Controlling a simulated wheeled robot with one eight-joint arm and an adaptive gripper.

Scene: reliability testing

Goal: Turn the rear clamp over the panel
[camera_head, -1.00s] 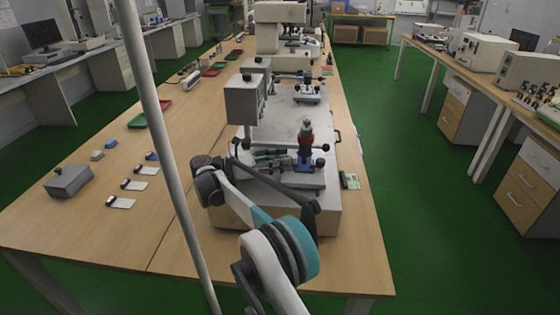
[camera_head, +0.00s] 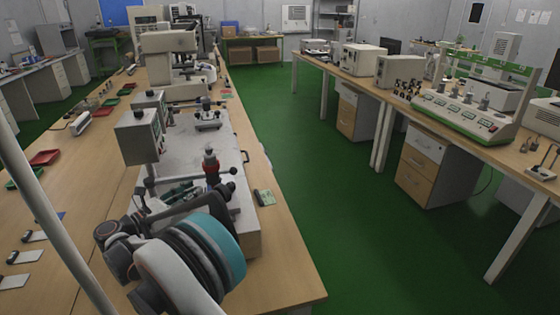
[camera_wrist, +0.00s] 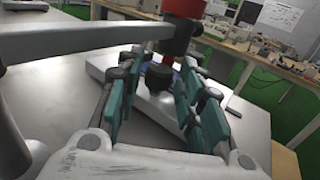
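The test fixture (camera_head: 192,152) has a grey bed with two clamp-like parts. The farther one (camera_head: 208,117) has black knobs. The nearer one has a red handle (camera_head: 211,163) and a side lever with a black knob (camera_head: 233,171). My gripper (camera_head: 180,190) is low at the fixture's near left, partly hidden by my arm. In the wrist view my gripper (camera_wrist: 160,82) is open, its teal-padded fingers apart. A black knob (camera_wrist: 159,77) shows between them; I cannot tell whether they touch it. A red part (camera_wrist: 184,8) rises beyond. I cannot identify the panel.
A grey bar (camera_wrist: 80,42) crosses the wrist view above the left finger. A grey control box (camera_head: 138,136) stands left of the fixture. A green-labelled item (camera_head: 264,197) lies right of it. The green floor (camera_head: 320,190) to the right is clear.

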